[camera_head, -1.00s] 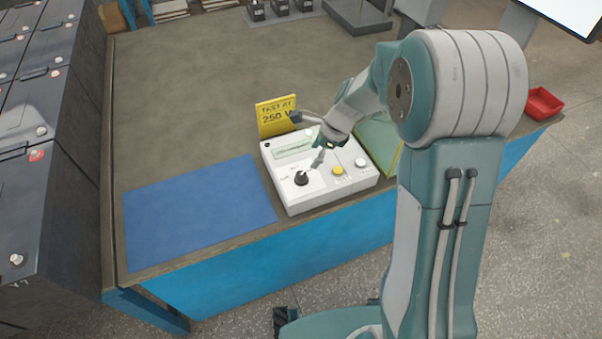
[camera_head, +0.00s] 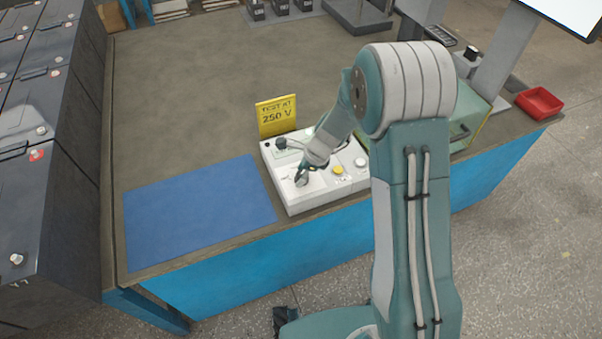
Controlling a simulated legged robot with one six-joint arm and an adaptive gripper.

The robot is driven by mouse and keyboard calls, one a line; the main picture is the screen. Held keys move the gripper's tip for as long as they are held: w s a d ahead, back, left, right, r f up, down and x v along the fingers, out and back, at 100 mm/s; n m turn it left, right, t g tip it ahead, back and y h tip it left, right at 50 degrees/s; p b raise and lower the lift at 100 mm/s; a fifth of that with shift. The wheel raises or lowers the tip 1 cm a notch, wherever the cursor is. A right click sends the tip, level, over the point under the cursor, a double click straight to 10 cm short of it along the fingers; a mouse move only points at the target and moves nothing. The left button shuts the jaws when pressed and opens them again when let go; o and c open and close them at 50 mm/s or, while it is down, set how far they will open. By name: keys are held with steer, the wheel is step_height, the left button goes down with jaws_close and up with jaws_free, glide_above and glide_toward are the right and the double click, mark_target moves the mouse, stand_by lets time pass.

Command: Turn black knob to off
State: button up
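The white control box (camera_head: 308,199) sits near the front edge of the workbench. My gripper (camera_head: 301,181) is over the left front part of its top panel, at the black knob's place. The knob is almost wholly hidden behind the fingers, so its pointer and setting cannot be read. I cannot tell whether the fingers touch or grip it. A yellow button (camera_head: 338,170) and a pale round button (camera_head: 360,162) lie to the right on the panel.
A yellow "TEST AT 250 V" sign (camera_head: 276,115) stands behind the box. A blue mat (camera_head: 200,210) lies to the left. A red tray (camera_head: 539,102) is at the right edge. Dark battery cabinets (camera_head: 60,140) line the left. The bench's middle is clear.

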jaws_close()
steer(key=shift+n, duration=0.4)
steer(key=n+g, duration=0.1)
steer(key=n, duration=0.2)
steer(key=shift+n+g, duration=0.3)
steer(key=shift+n, duration=0.1)
steer(key=n+g, duration=0.1)
steer(key=n, duration=0.1)
steer(key=n+g+h, duration=0.1)
steer(key=n, duration=0.2)
steer(key=n+h, duration=0.1)
steer(key=n, duration=0.2)
steer(key=n+g+h, duration=0.1)
steer(key=n, duration=0.3)
steer(key=shift+w+n, duration=0.1)
steer(key=shift+n, duration=0.2)
steer(key=n+h, duration=0.1)
steer(key=n, duration=0.2)
steer(key=n+h, duration=0.2)
steer(key=n, duration=0.1)
steer(key=shift+n, duration=0.3)
